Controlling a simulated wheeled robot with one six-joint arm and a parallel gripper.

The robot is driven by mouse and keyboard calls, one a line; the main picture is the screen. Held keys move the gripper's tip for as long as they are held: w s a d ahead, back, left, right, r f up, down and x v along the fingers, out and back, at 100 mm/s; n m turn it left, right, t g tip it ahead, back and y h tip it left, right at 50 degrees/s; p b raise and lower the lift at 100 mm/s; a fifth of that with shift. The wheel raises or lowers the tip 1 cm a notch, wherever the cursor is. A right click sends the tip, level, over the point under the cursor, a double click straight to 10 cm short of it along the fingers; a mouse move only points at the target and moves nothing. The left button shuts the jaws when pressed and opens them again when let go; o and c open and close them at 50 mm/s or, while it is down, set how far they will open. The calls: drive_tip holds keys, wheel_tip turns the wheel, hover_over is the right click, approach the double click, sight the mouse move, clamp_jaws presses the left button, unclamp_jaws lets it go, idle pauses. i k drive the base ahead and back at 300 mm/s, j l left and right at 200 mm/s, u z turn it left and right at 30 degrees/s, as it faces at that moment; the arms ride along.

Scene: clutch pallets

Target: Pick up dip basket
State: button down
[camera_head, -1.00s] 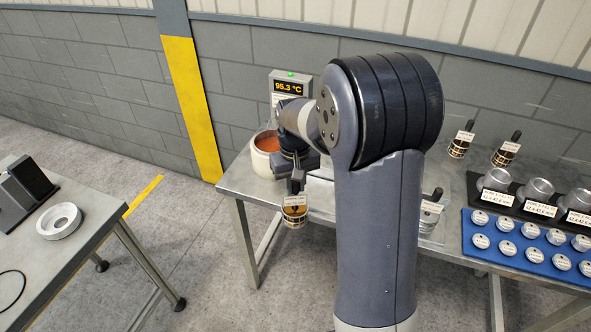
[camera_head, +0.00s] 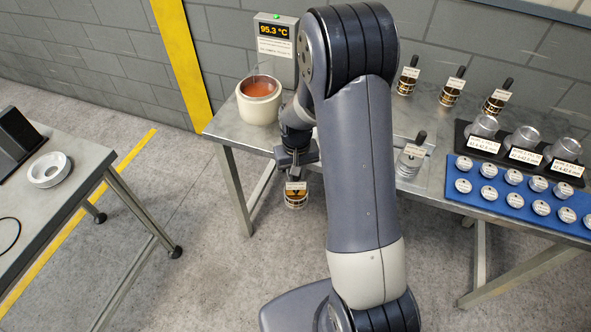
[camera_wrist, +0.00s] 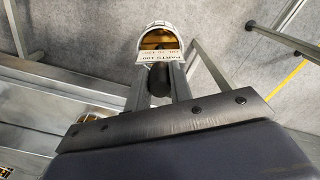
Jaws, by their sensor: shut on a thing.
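My gripper (camera_head: 295,172) is shut on a dip basket (camera_head: 295,197), a small round brass-and-white basket with a dark upright handle and a white label. The basket hangs below the jaws, in front of the table's near edge and clear of the tabletop. In the wrist view the basket (camera_wrist: 160,40) shows beyond the fingers, with its black handle (camera_wrist: 159,82) between them. The label is turned toward the wrist camera, and the basket's inside looks golden.
A white pot of orange liquid (camera_head: 258,100) stands on the steel table beside the 95.3 °C display (camera_head: 275,45). More baskets (camera_head: 452,88) stand at the back. A grey handled item (camera_head: 411,157), metal cups and a blue tray (camera_head: 520,195) lie right. Another table (camera_head: 85,165) is left.

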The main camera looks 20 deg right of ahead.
sight(408, 165)
drive_tip(key=k+l, duration=0.4)
drive_tip(key=l, duration=0.25)
drive_tip(key=k+l, duration=0.15)
drive_tip(key=l, duration=0.15)
